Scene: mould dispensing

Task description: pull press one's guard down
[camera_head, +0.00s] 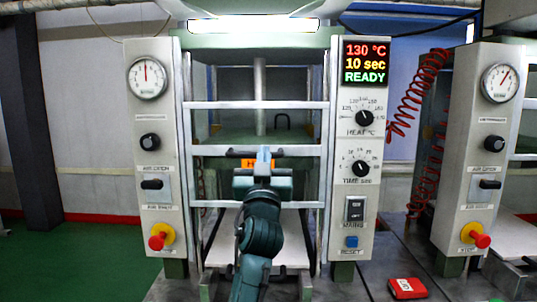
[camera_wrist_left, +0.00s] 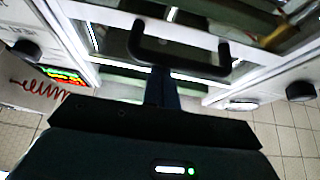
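Press one's guard (camera_head: 300,150) is a frame of pale horizontal bars between the two grey control columns. Its dark bar handle (camera_head: 236,153) is level with the middle bar, above a partly hidden orange sign (camera_head: 250,164). My left gripper (camera_head: 262,166) comes up from below to the handle's middle. In the left wrist view, the handle (camera_wrist_left: 190,64) spans across the narrow, close-set fingers (camera_wrist_left: 161,84), which appear shut on it. The exact contact is partly hidden. My right gripper is in neither view.
The display (camera_head: 366,63) on press one reads 130 °C, 10 sec, READY. A second press (camera_head: 475,150) stands at the right, with a coiled red hose (camera_head: 408,100) between them. A red tag-like object (camera_head: 408,288) lies on the grey bench. Green floor (camera_head: 100,262) is clear at left.

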